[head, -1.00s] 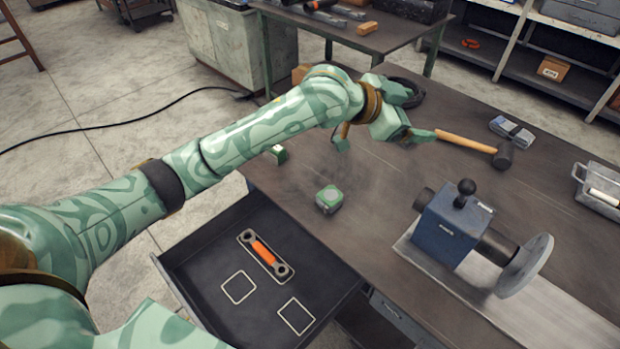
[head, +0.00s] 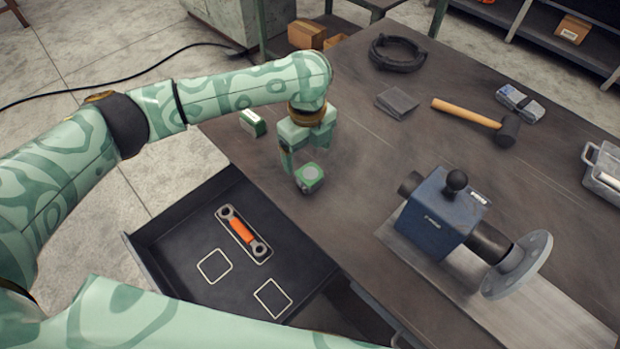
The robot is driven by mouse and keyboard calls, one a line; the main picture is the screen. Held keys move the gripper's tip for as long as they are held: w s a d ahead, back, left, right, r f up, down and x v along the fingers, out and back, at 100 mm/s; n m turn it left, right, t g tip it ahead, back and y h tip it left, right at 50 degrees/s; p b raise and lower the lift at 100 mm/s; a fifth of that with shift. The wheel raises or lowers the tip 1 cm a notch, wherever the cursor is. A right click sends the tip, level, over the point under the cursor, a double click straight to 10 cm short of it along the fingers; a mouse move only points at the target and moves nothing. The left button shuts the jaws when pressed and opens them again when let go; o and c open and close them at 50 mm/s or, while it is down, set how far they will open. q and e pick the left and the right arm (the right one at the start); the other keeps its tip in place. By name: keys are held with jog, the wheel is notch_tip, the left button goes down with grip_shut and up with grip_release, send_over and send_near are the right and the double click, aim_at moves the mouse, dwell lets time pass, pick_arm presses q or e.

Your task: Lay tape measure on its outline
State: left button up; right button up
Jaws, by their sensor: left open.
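The tape measure (head: 310,179), green and grey with a round grey face, lies on the dark workbench close to the edge above the open drawer (head: 163,244). My left gripper (head: 304,160) points down over it, open, with one finger at its left side; the other finger is partly hidden, and I cannot tell whether either touches. In the drawer are two pale square outlines, one on the left (head: 215,251) and one nearer the front (head: 257,291), both empty. I cannot tell which one is for the tape measure. My right gripper is not in view.
An orange-handled wrench (head: 241,232) lies in the drawer. A green and white box (head: 253,123) stands at the bench's left edge. A mallet (head: 470,119), a grey plate (head: 397,102) and a cable coil (head: 398,54) lie behind. A blue fixture (head: 436,220) with a flanged pipe stands right.

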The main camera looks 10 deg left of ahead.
aim_at(310, 173)
pick_arm(q)
notch_tip(310, 173, down, 2)
jog(key=shift+f+b, duration=0.25)
jog(key=shift+b, duration=0.05)
jog(key=shift+d+f, duration=0.1)
jog(key=shift+f, duration=0.4)
notch_tip(310, 173, down, 5)
jog(key=b, duration=0.2)
jog(key=shift+w+d+r+b, duration=0.1)
jog(key=shift+r+b, duration=0.1)
jog(key=shift+b, duration=0.2)
jog(key=shift+r, duration=0.15)
jog(key=c, duration=1.2)
jog(key=shift+c, duration=0.7)
jog(key=shift+r, duration=0.1)
